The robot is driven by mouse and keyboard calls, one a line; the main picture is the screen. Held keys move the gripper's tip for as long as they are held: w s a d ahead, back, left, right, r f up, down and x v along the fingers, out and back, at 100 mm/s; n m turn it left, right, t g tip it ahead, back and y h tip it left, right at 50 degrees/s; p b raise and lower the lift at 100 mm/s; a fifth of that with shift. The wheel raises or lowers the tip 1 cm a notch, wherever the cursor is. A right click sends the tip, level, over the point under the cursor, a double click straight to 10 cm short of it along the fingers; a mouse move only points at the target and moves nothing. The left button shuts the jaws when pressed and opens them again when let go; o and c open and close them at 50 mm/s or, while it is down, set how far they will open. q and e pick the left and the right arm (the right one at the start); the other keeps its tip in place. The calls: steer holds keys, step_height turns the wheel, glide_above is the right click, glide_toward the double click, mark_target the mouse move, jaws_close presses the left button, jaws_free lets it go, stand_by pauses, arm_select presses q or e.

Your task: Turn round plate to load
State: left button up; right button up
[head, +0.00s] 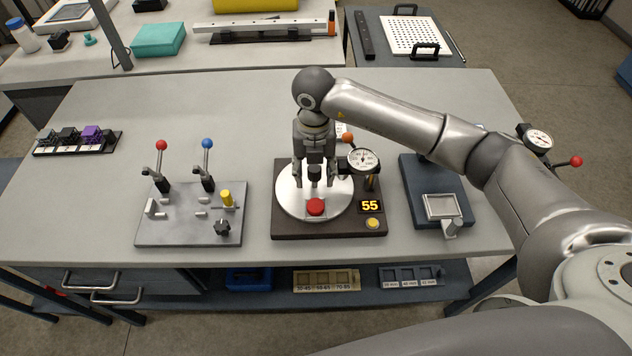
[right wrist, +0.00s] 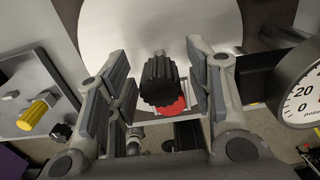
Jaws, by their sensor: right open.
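The round plate (head: 290,203) is a silver disc on a dark base (head: 284,228) at the middle of the bench. A black ribbed knob (head: 315,172) stands up from it, and a red round piece (head: 316,207) sits at its near edge. My right gripper (head: 315,184) is open above the plate, with its fingers on either side of the knob. In the right wrist view the knob (right wrist: 160,82) shows between the spread fingers, with gaps on both sides. The red piece (right wrist: 171,107) is partly hidden behind it. My left gripper is not in view.
A dial gauge (head: 363,160) stands close to the right of my gripper, above a display (head: 370,206) reading 55 and a yellow button (head: 373,223). A clamp plate (head: 180,232) with red and blue levers is at left. A blue fixture (head: 431,190) is at right.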

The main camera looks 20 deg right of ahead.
steer(key=shift+r+p, duration=1.65)
steer(key=shift+r, duration=1.15)
steer(key=shift+f, duration=0.1)
steer(key=shift+a, duration=0.1)
